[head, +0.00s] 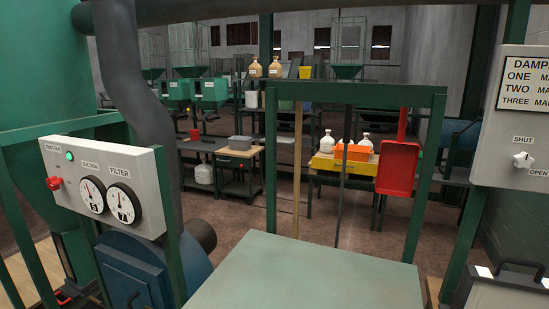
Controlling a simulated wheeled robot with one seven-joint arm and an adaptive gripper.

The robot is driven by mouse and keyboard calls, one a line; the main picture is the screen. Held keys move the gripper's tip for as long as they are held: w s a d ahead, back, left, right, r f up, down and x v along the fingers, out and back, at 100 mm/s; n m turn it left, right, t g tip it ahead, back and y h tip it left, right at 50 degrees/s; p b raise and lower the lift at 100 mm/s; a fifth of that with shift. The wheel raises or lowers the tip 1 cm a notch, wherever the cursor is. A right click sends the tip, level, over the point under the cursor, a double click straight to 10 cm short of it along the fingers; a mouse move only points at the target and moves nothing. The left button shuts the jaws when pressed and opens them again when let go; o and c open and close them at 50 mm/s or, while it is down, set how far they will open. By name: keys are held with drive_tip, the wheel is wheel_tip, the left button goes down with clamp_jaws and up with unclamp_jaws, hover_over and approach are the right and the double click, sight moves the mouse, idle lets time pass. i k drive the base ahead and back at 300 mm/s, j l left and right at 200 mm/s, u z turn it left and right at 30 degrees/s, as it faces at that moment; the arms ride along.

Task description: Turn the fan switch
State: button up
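A grey control panel (106,186) stands at the left in the head view. A red switch (56,183) sticks out near its left end, under a small label that reads something like "DUST FAN". A green lamp (70,156) is lit above and to the right of the switch. Two round dials, marked SUCTION (92,195) and FILTER (123,204), sit to the right of the switch. The exact angle of the switch is too small to tell. My gripper is not in view, and nothing is seen touching the switch.
A dark duct (145,100) runs down behind the panel, above a blue housing (140,270). A pale green tabletop (300,275) fills the lower middle. At right, a damper box (512,140) carries a white SHUT/OPEN knob (523,160). Benches with bottles stand farther back.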

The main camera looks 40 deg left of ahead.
sight(53, 183)
drive_tip(key=u, duration=2.25)
drive_tip(key=i+j, duration=0.1)
drive_tip(key=j, duration=0.45)
drive_tip(key=i+j+z, duration=0.1)
drive_tip(key=i+j, duration=0.15)
drive_tip(key=i, duration=0.3)
drive_tip(key=i+j, duration=0.3)
drive_tip(key=i, duration=0.2)
drive_tip(key=l+z, duration=0.05)
